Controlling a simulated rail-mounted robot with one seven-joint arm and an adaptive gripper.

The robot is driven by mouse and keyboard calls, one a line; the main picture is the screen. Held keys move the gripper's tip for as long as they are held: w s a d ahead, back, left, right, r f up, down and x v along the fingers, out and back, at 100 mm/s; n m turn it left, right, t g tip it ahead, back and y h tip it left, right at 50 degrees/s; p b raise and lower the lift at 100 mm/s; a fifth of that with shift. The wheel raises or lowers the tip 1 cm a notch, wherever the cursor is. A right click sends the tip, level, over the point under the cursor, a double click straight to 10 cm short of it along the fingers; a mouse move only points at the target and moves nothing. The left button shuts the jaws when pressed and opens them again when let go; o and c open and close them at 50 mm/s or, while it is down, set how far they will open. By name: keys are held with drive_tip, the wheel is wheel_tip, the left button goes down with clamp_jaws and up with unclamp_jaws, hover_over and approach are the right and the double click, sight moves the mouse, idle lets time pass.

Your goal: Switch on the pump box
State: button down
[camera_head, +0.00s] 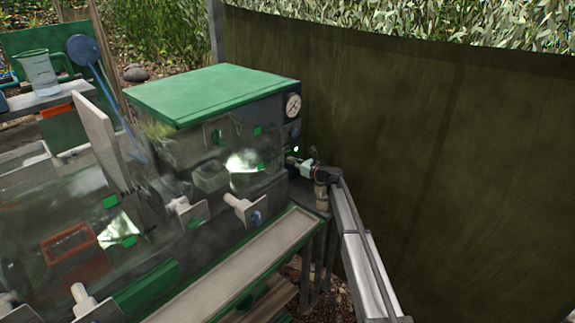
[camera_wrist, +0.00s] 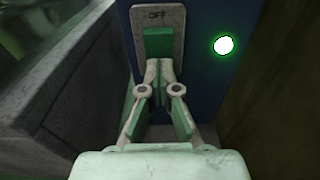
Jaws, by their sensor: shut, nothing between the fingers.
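The pump box (camera_head: 292,130) is a dark blue panel at the right end of the green-lidded rig, with a round gauge on it. In the wrist view the blue face of the pump box (camera_wrist: 206,85) carries a grey switch plate (camera_wrist: 176,18) marked OFF at its top, with a green rocker (camera_wrist: 157,42). A green lamp (camera_wrist: 224,45) beside it is lit. It also glows in the head view (camera_head: 296,149). My gripper (camera_wrist: 160,70) is shut and empty, its tips at the rocker's lower part. Contact cannot be told; the tips hide the plate's lower part.
The green-lidded clear enclosure (camera_head: 215,92) stands left of the pump box, with pale handles on its front. A long pale tray (camera_head: 240,265) runs along the front. A dark green screen (camera_head: 440,150) stands close on the right. A jug (camera_head: 40,72) is at far left.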

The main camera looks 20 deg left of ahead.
drive_tip(key=f+b+v, duration=0.3)
drive_tip(key=v, duration=1)
drive_tip(key=shift+s+d, duration=0.15)
drive_tip(key=shift+d, duration=0.3)
